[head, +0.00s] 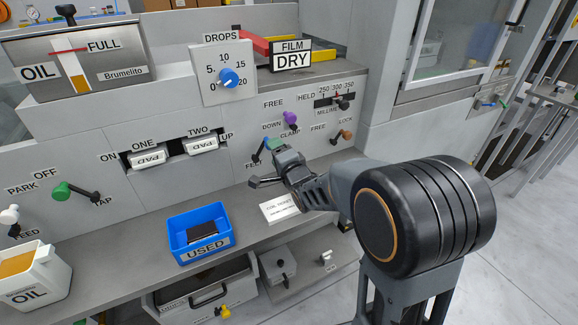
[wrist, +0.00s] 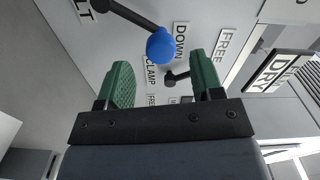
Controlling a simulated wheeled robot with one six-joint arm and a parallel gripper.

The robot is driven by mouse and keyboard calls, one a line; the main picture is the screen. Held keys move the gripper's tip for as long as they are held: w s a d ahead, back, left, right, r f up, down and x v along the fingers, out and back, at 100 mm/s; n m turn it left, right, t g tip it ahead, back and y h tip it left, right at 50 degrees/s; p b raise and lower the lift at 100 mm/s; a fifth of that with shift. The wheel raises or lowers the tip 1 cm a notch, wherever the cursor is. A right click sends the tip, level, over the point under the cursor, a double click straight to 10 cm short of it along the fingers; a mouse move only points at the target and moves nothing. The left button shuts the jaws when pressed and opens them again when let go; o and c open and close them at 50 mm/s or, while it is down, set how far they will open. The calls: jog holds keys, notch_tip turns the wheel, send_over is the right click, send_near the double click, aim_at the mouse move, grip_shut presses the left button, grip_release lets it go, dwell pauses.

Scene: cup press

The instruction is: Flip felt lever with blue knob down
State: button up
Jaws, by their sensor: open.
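The felt lever's blue knob (wrist: 160,46) shows in the wrist view, on a dark arm slanting from a pivot at the upper left near a cut-off label ending in LT. The knob sits beside the DOWN label. In the head view, the knob (head: 266,143) is small and partly crowded by my gripper. My gripper (head: 264,165) is open and empty in front of the panel. In the wrist view, its green fingers (wrist: 160,70) stand apart, with the knob in the gap between their tips in the picture. Contact cannot be told.
A purple-knobbed clamp lever (head: 290,119) is just above my gripper, and an orange-knobbed lever (head: 346,135) is to the right. A blue USED bin (head: 200,232) and a white card (head: 283,208) rest on the ledge below. The DRY film sign (head: 291,57) is above.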

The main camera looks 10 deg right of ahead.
jog(key=b+v, duration=0.2)
jog(key=v, duration=0.7)
jog(key=shift+s+d, duration=0.1)
jog(key=shift+s, duration=0.05)
